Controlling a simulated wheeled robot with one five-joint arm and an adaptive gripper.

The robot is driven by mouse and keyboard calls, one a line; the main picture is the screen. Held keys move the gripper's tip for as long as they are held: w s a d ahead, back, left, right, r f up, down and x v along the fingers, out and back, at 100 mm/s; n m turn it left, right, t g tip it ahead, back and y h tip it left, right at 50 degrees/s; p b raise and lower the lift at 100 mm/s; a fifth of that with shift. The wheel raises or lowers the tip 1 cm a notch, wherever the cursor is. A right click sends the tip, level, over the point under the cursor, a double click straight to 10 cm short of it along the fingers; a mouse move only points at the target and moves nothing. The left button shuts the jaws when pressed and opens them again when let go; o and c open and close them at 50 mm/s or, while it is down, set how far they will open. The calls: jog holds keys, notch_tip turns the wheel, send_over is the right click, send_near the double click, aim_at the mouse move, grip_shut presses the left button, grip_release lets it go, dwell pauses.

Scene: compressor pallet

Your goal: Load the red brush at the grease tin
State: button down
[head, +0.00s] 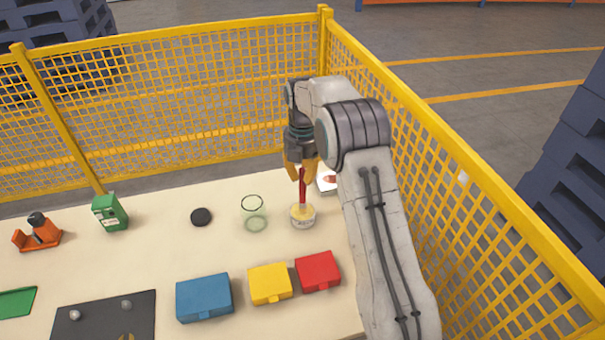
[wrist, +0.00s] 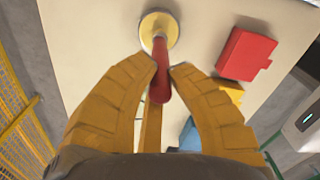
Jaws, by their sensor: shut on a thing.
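The red brush (head: 302,187) is held upright in my gripper (head: 300,170). The yellow fingers are closed around its red handle, which also shows between the fingertips in the wrist view (wrist: 160,85). The brush's lower end is at the open grease tin (head: 303,219), a small pale round tin with yellowish grease inside. The tin also shows at the top of the wrist view (wrist: 151,20). The brush tip overlaps the grease; I cannot tell how deep it reaches. The bristles are hidden.
A red box (head: 318,272), a yellow box (head: 270,284) and a blue box (head: 204,298) stand in front. A clear glass (head: 255,215) and a black disc (head: 201,217) are left of the tin. A white card (head: 327,182) lies behind. Yellow mesh fencing (head: 190,90) encloses the table.

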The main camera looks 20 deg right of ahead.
jog(key=shift+r+p, duration=2.7)
jog(key=shift+r, duration=0.6)
jog(key=shift+s, duration=0.15)
